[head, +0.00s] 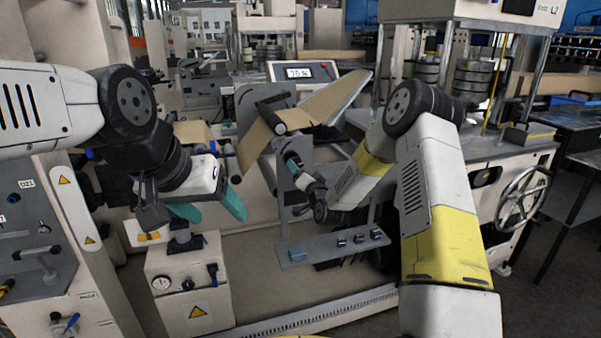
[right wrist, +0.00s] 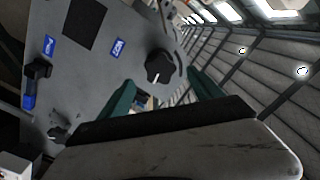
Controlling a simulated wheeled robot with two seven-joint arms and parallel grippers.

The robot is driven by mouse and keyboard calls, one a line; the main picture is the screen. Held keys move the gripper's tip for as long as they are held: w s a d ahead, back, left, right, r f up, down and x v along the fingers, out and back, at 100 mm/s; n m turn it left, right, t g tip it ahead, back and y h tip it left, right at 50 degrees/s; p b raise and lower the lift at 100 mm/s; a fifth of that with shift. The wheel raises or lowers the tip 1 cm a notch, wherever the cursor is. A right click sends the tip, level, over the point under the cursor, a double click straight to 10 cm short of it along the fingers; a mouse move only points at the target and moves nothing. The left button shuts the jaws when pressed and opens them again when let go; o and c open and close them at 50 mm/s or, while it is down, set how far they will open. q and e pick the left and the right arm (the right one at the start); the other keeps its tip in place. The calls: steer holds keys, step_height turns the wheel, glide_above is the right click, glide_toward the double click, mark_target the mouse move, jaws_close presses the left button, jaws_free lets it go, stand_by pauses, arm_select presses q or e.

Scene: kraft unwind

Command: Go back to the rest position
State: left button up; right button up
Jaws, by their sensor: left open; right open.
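My left gripper (head: 208,208) is open, its two teal fingers spread with nothing seen between them. It hangs in the air at the left, in front of the machine and above a white cabinet. My right gripper (head: 291,158) is in front of the grey plate of the unwind stand, partly hidden by its own wrist. In the right wrist view its teal fingers (right wrist: 160,80) are apart. A black knob (right wrist: 159,67) with a white mark appears between and beyond the fingertips on a grey panel (right wrist: 95,75). I cannot tell the gap to it.
The brown kraft web (head: 335,98) runs over a black roller just above my right gripper. A display (head: 303,72) stands behind it. A grey shelf (head: 333,247) lies below. The white cabinet (head: 188,285) with a gauge stands under my left gripper. A handwheel (head: 522,196) is at the right.

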steer(key=s+d+r+n+g+h, duration=0.1)
steer(key=s+d+r+n+g, duration=0.2)
steer(key=s+r, duration=0.45)
steer(key=s+d+r+n+g+h, duration=0.1)
steer(key=s+d+r+g+h, duration=0.15)
steer(key=s+d+r, duration=0.4)
steer(key=s+d+g, duration=0.2)
steer(key=s, duration=1.3)
steer(key=s+d+r+n+g, duration=0.1)
steer(key=s+d+g, duration=0.1)
steer(key=s, duration=1.4)
steer(key=shift+g, duration=0.75)
steer(key=shift+r, duration=0.15)
